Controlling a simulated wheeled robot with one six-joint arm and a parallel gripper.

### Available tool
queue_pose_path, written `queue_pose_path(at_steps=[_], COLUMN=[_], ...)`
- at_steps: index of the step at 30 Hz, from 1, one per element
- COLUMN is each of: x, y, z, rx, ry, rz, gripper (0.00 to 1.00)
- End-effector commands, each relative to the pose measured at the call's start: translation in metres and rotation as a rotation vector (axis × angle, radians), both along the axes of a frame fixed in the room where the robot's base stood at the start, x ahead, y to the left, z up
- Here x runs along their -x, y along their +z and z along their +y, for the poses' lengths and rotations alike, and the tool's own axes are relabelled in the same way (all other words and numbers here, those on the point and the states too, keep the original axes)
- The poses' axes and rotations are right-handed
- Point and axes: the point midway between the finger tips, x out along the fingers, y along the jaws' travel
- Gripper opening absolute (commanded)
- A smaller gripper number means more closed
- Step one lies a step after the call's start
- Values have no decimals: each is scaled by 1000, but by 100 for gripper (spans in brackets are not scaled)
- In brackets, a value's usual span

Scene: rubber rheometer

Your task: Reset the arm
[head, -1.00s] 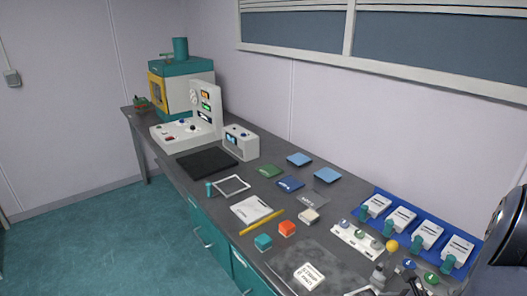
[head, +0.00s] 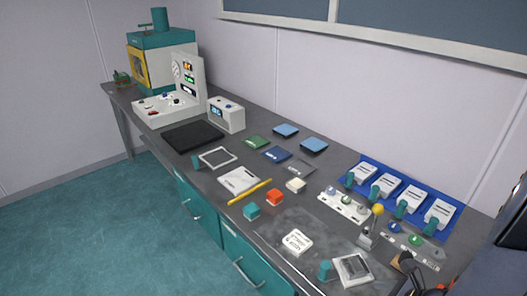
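A dark, rounded part of my arm (head: 513,212) shows at the right edge of the head view, over the right end of the bench.
A long grey bench (head: 222,205) carries a teal and yellow machine (head: 160,62), a white control console (head: 168,108), a black mat (head: 193,137) and a blue rack (head: 445,222) of white units. A yellow-knobbed lever (head: 378,210) stands near the front right. The teal floor (head: 90,240) at left is clear.

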Motion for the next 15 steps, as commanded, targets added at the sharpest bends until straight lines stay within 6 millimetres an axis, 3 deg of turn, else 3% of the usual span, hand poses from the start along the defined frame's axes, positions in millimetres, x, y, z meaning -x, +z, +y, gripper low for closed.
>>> queue_pose_path(at_steps=[15], x=[-97], y=[2], z=[-7], rx=[0], ry=[4], rz=[1], gripper=[75])
